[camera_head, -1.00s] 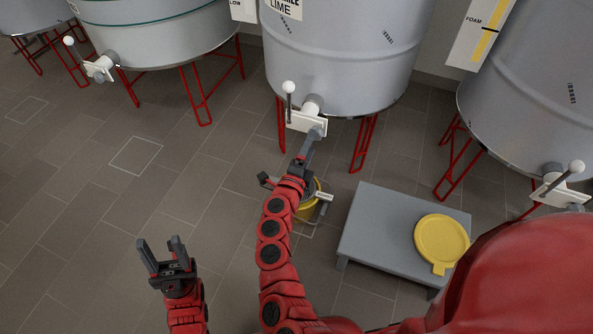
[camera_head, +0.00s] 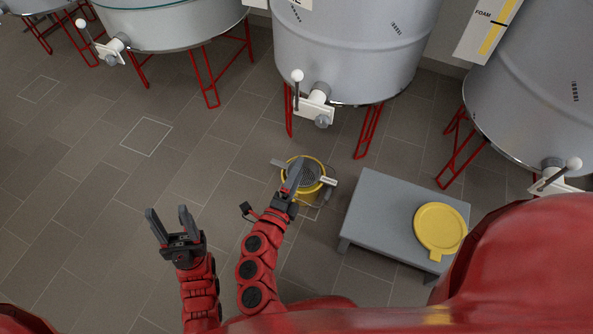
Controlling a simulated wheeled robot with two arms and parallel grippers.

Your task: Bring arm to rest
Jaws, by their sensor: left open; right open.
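The two grippers are apart.
A grey tank (camera_head: 345,50) on red legs stands behind, with a valve and white-knobbed lever (camera_head: 297,77). Other tanks stand left (camera_head: 165,25) and right (camera_head: 530,90). A low grey table (camera_head: 375,210) bears a yellow lid (camera_head: 440,228). The floor at left is clear.

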